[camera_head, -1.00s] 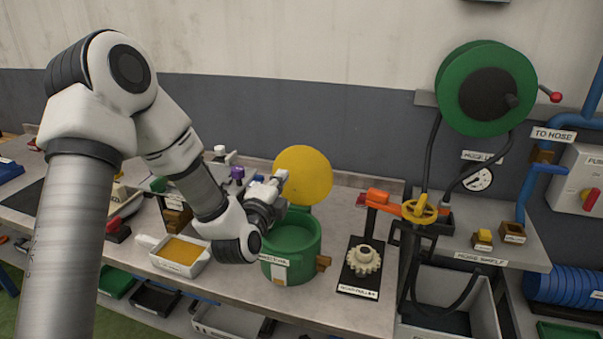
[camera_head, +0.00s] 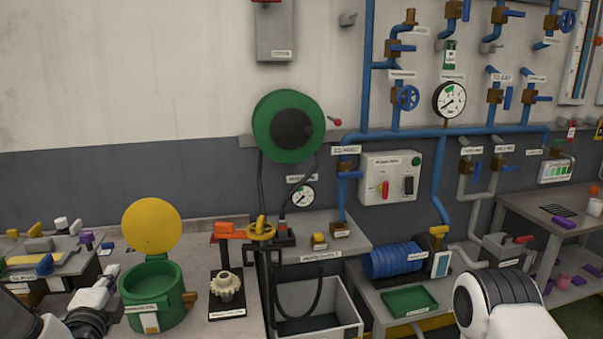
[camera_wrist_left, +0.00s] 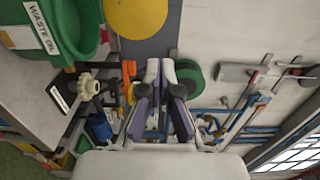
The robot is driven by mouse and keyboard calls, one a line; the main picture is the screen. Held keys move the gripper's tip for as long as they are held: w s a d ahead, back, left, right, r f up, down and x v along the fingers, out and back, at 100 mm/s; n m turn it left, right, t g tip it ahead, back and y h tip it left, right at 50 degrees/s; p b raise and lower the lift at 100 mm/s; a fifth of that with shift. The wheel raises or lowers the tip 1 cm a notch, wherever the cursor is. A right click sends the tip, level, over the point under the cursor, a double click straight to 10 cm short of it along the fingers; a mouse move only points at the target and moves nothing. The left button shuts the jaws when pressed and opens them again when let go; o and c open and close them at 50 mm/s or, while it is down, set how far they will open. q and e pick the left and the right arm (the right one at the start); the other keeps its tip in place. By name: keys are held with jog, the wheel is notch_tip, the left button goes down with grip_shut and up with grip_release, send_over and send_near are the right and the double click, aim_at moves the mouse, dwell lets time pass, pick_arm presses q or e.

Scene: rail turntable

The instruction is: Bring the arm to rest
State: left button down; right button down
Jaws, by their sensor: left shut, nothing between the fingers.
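My left gripper (camera_head: 103,285) is at the lower left of the head view, just left of the green waste oil drum (camera_head: 150,318) in the picture. Its arm runs off the bottom left corner. In the left wrist view the fingers (camera_wrist_left: 160,66) are together with nothing held between them. The drum's round yellow lid (camera_head: 151,226) stands open; drum and lid also show in the wrist view. A white and black arm link of mine (camera_head: 510,305) shows at the lower right. My right gripper is out of the picture.
Right of the drum are a pale gear on a black plate (camera_head: 226,288) and an orange-handled fitting with a yellow handwheel (camera_head: 261,229). A green hose reel (camera_head: 289,126) hangs on the wall. A pump box (camera_head: 391,178), blue pipes and a green tray (camera_head: 410,302) are farther right.

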pick_arm(q)
jog(key=s+d+f+g+h+b, duration=0.1)
jog(key=s+d+f+g, duration=0.25)
jog(key=f, duration=0.65)
jog(key=s+d+f+g+h, duration=0.15)
jog(key=s+f, duration=0.35)
jog(key=f, duration=0.6)
jog(key=s+d+f+g+h+b, duration=0.1)
jog(key=s+d+f+g, duration=0.3)
jog(key=f, duration=0.6)
jog(key=s+d+f+n+g, duration=0.1)
jog(key=s+f+n+g, duration=0.3)
jog(key=s+n, duration=0.4)
jog(key=s+d+f+n+g, duration=0.2)
jog(key=s+f+n+g, duration=0.2)
jog(key=s+n, duration=0.4)
jog(key=s+f, duration=0.1)
jog(key=s, duration=0.3)
jog(key=shift+s+g, duration=0.25)
jog(key=shift+g, duration=0.05)
jog(key=shift+d+h, duration=0.1)
jog(key=shift+h, duration=0.15)
